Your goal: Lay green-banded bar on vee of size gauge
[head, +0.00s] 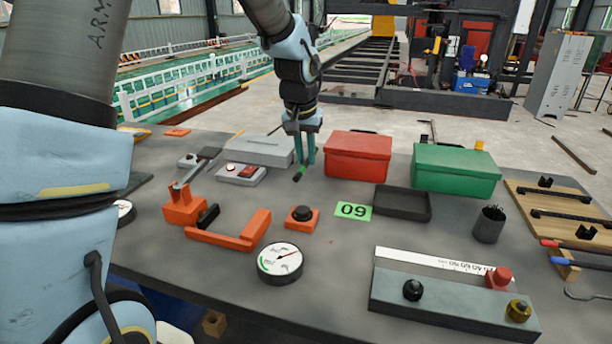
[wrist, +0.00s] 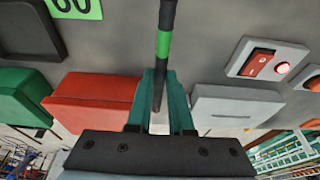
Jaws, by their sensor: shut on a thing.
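My gripper (head: 304,158) hangs over the back middle of the table, its teal fingers pointing down. It is shut on a dark bar with a green band (head: 299,174). In the wrist view the green-banded bar (wrist: 163,44) runs from the top edge down between the fingers (wrist: 163,92); its far end is out of frame. I cannot tell surely which item is the size gauge. Candidates are the orange fixture (head: 230,231), the round dial (head: 280,262) and the grey block with a white scale (head: 450,304). No vee is clearly visible.
A red box (head: 357,157) and a green box (head: 455,170) stand right of my gripper. A grey box (head: 258,150) and a red-switch unit (head: 240,174) are left. A dark tray (head: 402,204), green card (head: 353,211) and orange button base (head: 302,220) lie nearer. Bare table separates them.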

